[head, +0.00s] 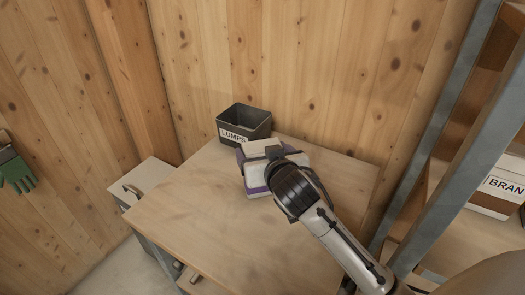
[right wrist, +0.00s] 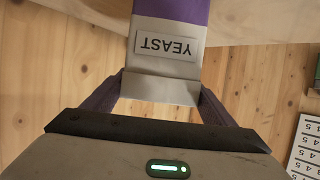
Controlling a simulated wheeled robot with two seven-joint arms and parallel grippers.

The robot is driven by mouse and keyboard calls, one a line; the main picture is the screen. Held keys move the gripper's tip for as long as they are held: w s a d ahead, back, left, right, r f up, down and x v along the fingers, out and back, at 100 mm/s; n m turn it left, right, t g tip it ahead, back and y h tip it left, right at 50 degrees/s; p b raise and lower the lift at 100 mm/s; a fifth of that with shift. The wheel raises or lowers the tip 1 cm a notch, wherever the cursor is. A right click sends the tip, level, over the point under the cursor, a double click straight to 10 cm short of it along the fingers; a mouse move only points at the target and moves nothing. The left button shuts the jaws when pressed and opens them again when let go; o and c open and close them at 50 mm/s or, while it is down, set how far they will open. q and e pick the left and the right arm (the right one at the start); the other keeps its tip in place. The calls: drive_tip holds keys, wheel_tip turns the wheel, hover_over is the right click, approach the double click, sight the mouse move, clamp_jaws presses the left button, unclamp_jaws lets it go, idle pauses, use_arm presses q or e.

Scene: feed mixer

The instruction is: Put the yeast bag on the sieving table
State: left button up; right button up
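The yeast bag (head: 291,165) is white with purple parts. In the head view it is at the back of the wooden sieving table (head: 215,215), in front of the bin marked LUMPS. I cannot tell whether its underside touches the tabletop. My right gripper (head: 262,155) is at the bag and hides part of it. In the right wrist view the YEAST label on the bag (right wrist: 166,46) reads upside down, and the fingers of my right gripper (right wrist: 161,86) close on both sides of the bag's pale end. My left gripper is not in view.
A dark LUMPS bin (head: 244,124) stands at the table's back corner. A metal shelf rack with a BRAN box (head: 498,190) is at the right. A grey cabinet (head: 150,180) stands left of the table. The table's front and left are clear.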

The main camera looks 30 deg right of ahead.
drive_tip(key=o, duration=0.4)
drive_tip(key=shift+r, duration=0.15)
drive_tip(key=v, duration=1.2)
drive_tip(key=shift+r, duration=0.1)
